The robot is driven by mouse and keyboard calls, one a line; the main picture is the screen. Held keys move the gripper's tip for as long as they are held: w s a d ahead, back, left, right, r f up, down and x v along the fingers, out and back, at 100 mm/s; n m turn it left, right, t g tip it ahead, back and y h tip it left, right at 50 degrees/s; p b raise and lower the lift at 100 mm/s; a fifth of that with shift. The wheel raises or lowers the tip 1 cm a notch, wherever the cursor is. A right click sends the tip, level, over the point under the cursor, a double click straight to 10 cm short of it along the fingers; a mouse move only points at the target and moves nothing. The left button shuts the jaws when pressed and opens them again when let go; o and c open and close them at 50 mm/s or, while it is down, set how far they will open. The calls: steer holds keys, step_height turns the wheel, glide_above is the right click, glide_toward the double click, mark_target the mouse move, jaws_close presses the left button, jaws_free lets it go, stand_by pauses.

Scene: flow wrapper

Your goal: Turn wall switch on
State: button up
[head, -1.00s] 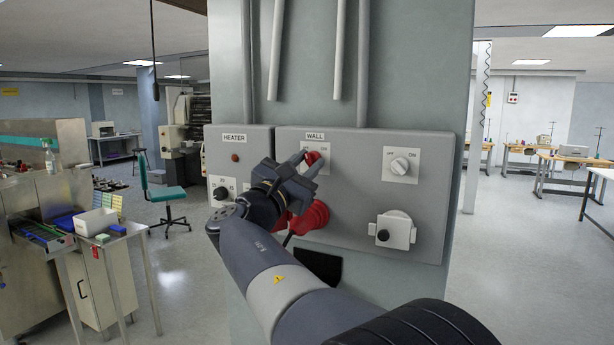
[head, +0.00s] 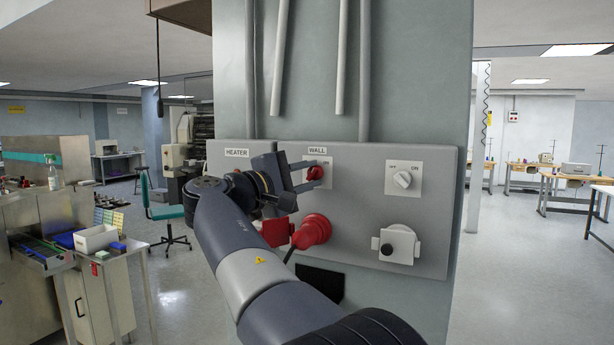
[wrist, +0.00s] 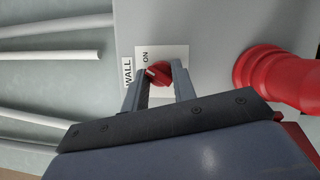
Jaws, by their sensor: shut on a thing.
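The wall switch is a red rotary knob (head: 315,173) on a white plate (head: 327,163) under the WALL label, on a grey panel. My gripper (head: 309,176) is at the knob, its two fingers on either side of it. In the wrist view the red knob (wrist: 158,73) sits between the fingertips (wrist: 159,78), and the ON mark (wrist: 145,57) shows beside it. The fingers are shut on the knob. The OFF mark is not readable behind the gripper.
A red plug (head: 313,229) sits in a socket below the switch, close under my gripper. A white rotary switch (head: 402,179) and a white covered socket (head: 397,244) are to the right. The HEATER box (head: 232,153) is to the left, partly behind my arm.

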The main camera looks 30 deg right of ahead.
steer(key=shift+m+y, duration=0.4)
steer(key=shift+m, duration=0.9)
steer(key=shift+g, duration=0.3)
steer(key=o, duration=1)
steer(key=shift+r, duration=0.1)
steer(key=shift+a, duration=0.1)
steer(key=b+v, duration=0.1)
steer(key=v, duration=0.9)
steer(key=shift+s+a, duration=0.2)
steer(key=shift+a, duration=0.05)
steer(key=shift+r, duration=0.1)
